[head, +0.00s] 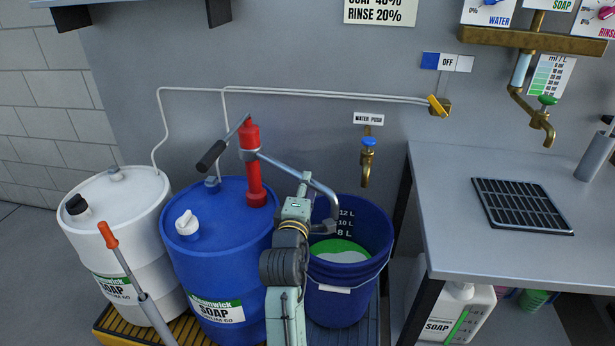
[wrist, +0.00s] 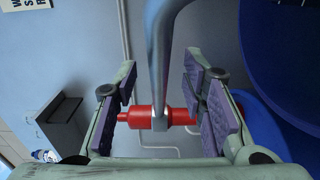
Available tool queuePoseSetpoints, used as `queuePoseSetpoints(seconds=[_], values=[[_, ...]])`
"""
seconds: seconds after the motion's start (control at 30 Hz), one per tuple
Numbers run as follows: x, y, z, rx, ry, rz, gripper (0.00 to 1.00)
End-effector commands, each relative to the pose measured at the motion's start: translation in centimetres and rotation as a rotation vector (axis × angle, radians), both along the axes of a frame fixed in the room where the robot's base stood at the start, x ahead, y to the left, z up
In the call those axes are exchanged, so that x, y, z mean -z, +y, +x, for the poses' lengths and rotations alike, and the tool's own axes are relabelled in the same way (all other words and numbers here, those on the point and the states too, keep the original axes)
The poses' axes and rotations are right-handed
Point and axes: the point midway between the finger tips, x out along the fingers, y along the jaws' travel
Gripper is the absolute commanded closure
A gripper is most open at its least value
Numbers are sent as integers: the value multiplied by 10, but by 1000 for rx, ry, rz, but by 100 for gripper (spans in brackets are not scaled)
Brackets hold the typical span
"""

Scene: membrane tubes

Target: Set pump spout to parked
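The red hand pump (head: 251,165) stands upright on the blue drum (head: 205,262). Its grey spout (head: 300,172) reaches right and bends down at the blue bucket (head: 350,285). My gripper (head: 301,192) is just in front of the spout; its fingertips are hard to make out in the head view. In the wrist view my gripper (wrist: 160,90) is open, with the spout (wrist: 162,60) running between its two fingers toward the red pump body (wrist: 150,118). I cannot tell whether either finger touches it.
A white soap drum (head: 130,225) stands left, with an orange-tipped handle (head: 108,235) before it. A brass water tap (head: 367,165) is on the wall above the bucket. A grey bench (head: 460,240) borders the right.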

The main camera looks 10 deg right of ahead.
Motion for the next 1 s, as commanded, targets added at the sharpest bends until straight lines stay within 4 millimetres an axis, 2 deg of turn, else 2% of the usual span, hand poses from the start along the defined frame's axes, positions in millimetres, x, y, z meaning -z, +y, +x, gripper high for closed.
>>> queuePoseSetpoints(seconds=[0.1, 0.2, 0.57, 1.0], values=[[-2, -6, 17, 1, 0, 0, 62], [-2, -9, 25, 1, -1, 0, 62], [0, -11, 30, -1, -1, 1, 62], [0, -10, 30, -1, -1, 1, 91]])
